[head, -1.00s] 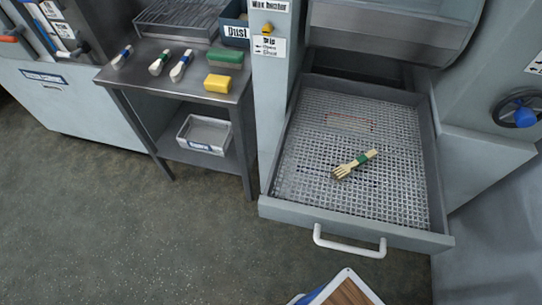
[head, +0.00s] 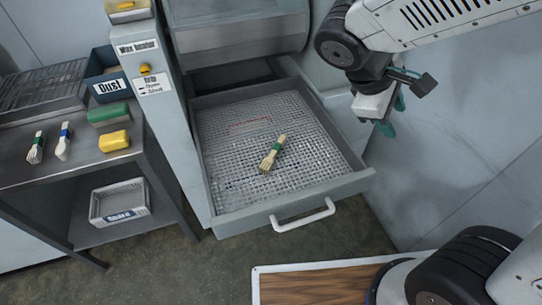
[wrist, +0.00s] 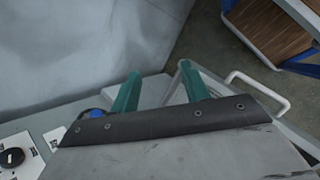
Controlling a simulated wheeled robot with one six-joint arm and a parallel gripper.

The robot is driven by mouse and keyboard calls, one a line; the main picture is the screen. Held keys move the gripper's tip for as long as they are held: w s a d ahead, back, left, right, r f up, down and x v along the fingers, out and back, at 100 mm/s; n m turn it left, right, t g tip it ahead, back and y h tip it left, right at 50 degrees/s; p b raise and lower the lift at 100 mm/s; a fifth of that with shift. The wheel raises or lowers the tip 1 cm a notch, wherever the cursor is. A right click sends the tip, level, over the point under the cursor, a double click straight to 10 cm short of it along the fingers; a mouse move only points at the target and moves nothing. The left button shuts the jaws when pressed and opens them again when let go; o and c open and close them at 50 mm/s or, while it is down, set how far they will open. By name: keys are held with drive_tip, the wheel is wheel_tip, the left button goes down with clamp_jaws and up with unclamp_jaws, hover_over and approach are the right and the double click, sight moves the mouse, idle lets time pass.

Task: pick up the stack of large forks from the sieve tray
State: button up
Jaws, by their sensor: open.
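The stack of large forks (head: 272,153) lies flat on the mesh of the pulled-out sieve tray (head: 232,180), right of the middle. It is pale wood with a green band; its tines point toward the tray's front. My gripper (head: 392,116) hangs right of the tray, above and apart from it, with teal fingers. In the wrist view the two fingers (wrist: 160,80) stand apart with nothing between them. The forks do not show in the wrist view.
The tray has raised walls and a white front handle (head: 304,215). A press housing (head: 238,35) stands over its back. At left, a metal table (head: 95,175) holds banded utensil bundles, a green block (head: 109,113) and a yellow block (head: 115,141). A wall (head: 450,170) stands at right.

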drive_tip(key=w+a+f+n+t+h, duration=0.1)
drive_tip(key=w+a+f+n+t, duration=0.3)
drive_tip(key=w+a+f+n, duration=0.25)
drive_tip(key=w+a+f+n+t+h, duration=0.1)
drive_tip(key=w+a+f+n+t, duration=0.3)
drive_tip(key=a+n, duration=0.45)
drive_tip(key=s+a+f+n+t+y, duration=0.25)
drive_tip(key=a+f+n, duration=0.25)
drive_tip(key=a+f, duration=0.5)
approach(271, 155)
drive_tip(key=shift+w+d+f+t+y, duration=0.25)
drive_tip(key=shift+w+d+f+t, duration=0.1)
drive_tip(key=shift+w+d+f, duration=0.45)
drive_tip(key=shift+w+d, duration=0.2)
drive_tip(key=shift+w, duration=0.05)
drive_tip(key=shift+x, duration=3.2)
drive_tip(key=c, duration=1)
